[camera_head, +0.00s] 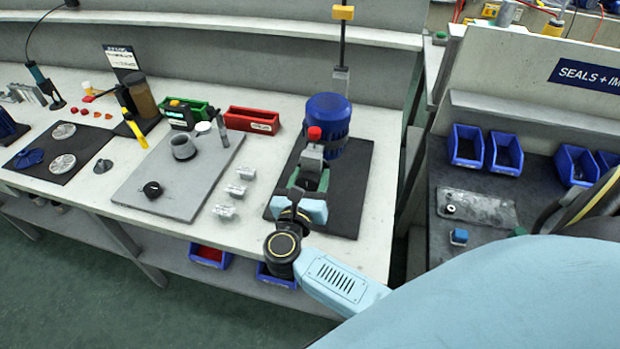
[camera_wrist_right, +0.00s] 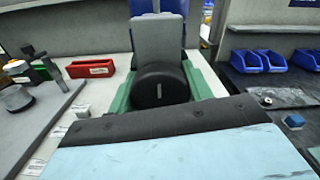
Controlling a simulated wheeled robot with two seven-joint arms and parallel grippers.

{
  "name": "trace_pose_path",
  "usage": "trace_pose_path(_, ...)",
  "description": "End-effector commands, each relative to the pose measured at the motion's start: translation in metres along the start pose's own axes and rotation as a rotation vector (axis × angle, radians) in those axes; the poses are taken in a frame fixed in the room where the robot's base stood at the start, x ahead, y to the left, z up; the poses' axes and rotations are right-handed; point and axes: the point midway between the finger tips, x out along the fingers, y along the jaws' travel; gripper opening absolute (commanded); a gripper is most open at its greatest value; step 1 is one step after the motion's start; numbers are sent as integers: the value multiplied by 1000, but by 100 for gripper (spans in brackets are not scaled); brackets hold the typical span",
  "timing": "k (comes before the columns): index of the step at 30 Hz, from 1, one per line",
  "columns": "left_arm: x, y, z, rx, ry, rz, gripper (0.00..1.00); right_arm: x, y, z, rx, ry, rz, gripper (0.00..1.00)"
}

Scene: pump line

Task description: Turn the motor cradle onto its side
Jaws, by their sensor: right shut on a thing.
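A blue ribbed motor (camera_head: 328,118) stands on a black mat (camera_head: 343,205) at the right end of the bench; I take it to be part of the motor cradle. A grey part with a red top (camera_head: 314,136) is on its near side. My right gripper (camera_head: 312,163) reaches in from the front and is shut at this grey part, touching the near side of the unit. In the right wrist view, a grey block (camera_wrist_right: 158,40) and a black round part (camera_wrist_right: 160,86) sit between green sides, with blue behind. The exact contact is hidden. My left gripper is not in view.
A grey plate (camera_head: 178,185) with a grey ring part lies to the left, with small metal blocks (camera_head: 236,190) between. Red (camera_head: 252,120) and green bins stand behind. A gap separates this bench from the right bench with blue bins (camera_head: 467,146).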

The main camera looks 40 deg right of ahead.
Motion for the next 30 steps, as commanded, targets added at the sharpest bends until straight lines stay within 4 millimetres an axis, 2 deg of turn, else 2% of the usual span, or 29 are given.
trace_pose_path(3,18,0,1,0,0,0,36,-1,2,-5,74,5,-2,9)
trace_pose_path(9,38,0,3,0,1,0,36,0,1,-5,189,3,-3,9)
trace_pose_path(22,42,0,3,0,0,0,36,0,0,-1,229,1,-2,9)
trace_pose_path(23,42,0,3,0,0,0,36,0,0,-1,229,1,-2,51)
trace_pose_path(27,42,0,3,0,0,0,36,0,0,-1,229,1,-2,70)
trace_pose_path(30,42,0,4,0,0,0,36,0,0,-1,229,1,-2,72)
